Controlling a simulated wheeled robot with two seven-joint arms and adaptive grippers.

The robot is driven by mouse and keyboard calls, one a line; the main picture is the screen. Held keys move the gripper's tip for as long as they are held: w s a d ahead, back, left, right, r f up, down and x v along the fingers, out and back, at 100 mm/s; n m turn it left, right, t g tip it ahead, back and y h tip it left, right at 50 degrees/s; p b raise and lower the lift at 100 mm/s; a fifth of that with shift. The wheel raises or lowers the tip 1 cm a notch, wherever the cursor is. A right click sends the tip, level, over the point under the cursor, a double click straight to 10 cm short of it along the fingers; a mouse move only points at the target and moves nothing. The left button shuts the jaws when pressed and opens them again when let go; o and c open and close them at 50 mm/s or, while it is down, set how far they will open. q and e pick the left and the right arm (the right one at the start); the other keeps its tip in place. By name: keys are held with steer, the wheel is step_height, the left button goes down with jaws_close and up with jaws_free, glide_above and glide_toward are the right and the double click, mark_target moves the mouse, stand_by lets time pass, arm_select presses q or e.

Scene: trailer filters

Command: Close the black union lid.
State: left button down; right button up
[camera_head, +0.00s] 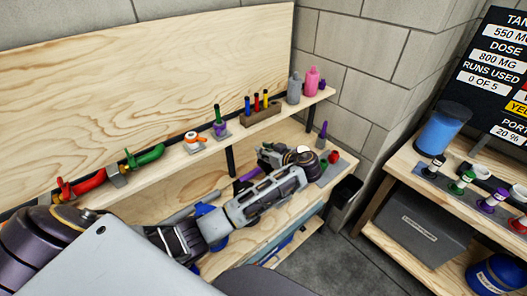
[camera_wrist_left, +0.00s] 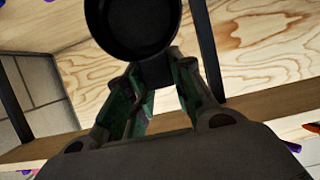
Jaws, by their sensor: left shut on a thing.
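My left gripper (camera_head: 285,153) reaches over the lower wooden bench, under the upper shelf. In the left wrist view its fingers (camera_wrist_left: 157,72) are closed in on a round black cup-shaped piece (camera_wrist_left: 135,22), which looks like the black union lid. The piece is at the fingertips and is cut off by the top edge of that view. In the head view a dark round piece with a pale rim (camera_head: 304,156) shows at the gripper's end. The gripper and arm hide much of it, and whether the lid is seated cannot be told. My right gripper is out of view.
Red (camera_head: 80,185) and green (camera_head: 145,156) valves, a wooden pen holder (camera_head: 261,113) and grey and pink bottles (camera_head: 313,80) stand on the upper shelf. A purple cone (camera_head: 322,131) stands beyond the gripper. A black bin (camera_head: 344,192) is right of the bench.

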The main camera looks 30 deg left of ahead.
arm_select(q)
steer(key=s+d+b, duration=0.2)
steer(key=d, duration=0.4)
steer(key=shift+s+d+f, duration=0.3)
steer(key=shift+s+f, duration=0.1)
stand_by(0.4)
steer(key=c, duration=1.2)
jaws_free()
steer(key=shift+c, duration=0.2)
steer(key=shift+o, duration=0.2)
steer(key=shift+r, duration=0.1)
steer(key=shift+w+a, duration=0.1)
steer(key=v, duration=0.7)
steer(key=shift+d, duration=0.25)
